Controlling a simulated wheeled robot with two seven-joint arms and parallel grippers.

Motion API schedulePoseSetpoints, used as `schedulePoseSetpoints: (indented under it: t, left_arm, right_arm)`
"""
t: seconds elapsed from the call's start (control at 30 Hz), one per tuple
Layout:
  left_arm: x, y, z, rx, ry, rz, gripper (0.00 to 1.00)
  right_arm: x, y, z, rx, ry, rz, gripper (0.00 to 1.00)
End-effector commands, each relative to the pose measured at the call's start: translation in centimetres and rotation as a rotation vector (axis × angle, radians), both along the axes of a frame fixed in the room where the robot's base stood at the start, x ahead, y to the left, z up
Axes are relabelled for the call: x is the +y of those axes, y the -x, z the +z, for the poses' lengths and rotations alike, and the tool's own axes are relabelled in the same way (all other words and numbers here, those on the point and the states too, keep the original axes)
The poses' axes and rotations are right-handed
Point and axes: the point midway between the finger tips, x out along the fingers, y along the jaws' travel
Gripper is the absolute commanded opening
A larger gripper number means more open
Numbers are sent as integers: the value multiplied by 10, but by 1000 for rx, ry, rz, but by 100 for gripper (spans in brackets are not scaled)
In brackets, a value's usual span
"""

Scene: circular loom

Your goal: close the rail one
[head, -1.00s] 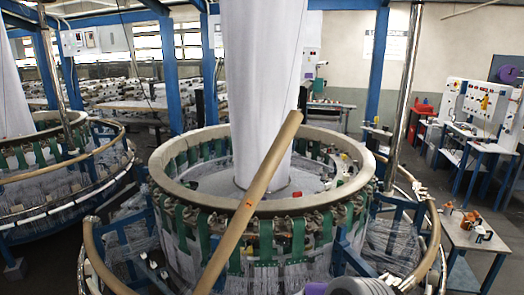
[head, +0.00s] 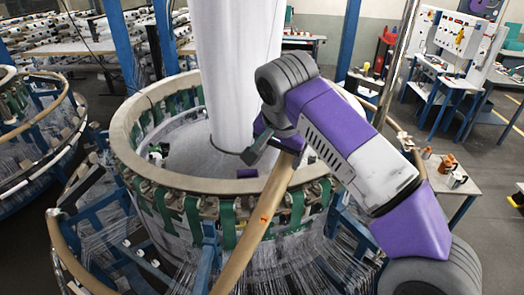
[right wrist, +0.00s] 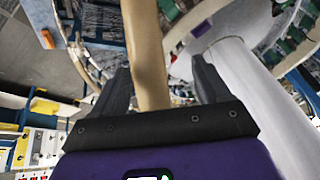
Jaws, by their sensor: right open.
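The rail (head: 256,222) is a long tan bar with a small orange mark. It rises at a slant across the front of the circular loom (head: 138,168), its upper end over the loom's ring. My right gripper (head: 273,147) is at that upper end, with its arm coming in from the right. In the right wrist view the rail (right wrist: 146,50) passes between the two dark fingers of the right gripper (right wrist: 161,66). The fingers are apart, with gaps beside the rail. The arm and gripper hide part of the rail's top. My left gripper is not in view.
A white fabric column (head: 238,65) stands in the loom's middle, close to my right gripper. Curved tan rails (head: 68,245) lie low around the loom. A small table (head: 440,180) with orange parts stands at right. Another loom (head: 40,150) is at far left.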

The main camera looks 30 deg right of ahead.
Motion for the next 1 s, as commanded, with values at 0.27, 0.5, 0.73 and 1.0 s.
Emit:
schedulePoseSetpoints:
  t: [0.27, 0.5, 0.73, 1.0]
  left_arm:
    - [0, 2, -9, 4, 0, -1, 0]
    - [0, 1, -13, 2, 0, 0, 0]
    - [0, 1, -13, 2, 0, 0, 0]
    - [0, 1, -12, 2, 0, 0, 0]
  right_arm:
    - [-10, -12, -38, 4, 0, -1, 76]
    - [-16, -22, -63, 2, -1, 1, 76]
    - [-17, -23, -66, -1, -1, 2, 76]
    - [-17, -23, -66, 0, -1, 1, 51]
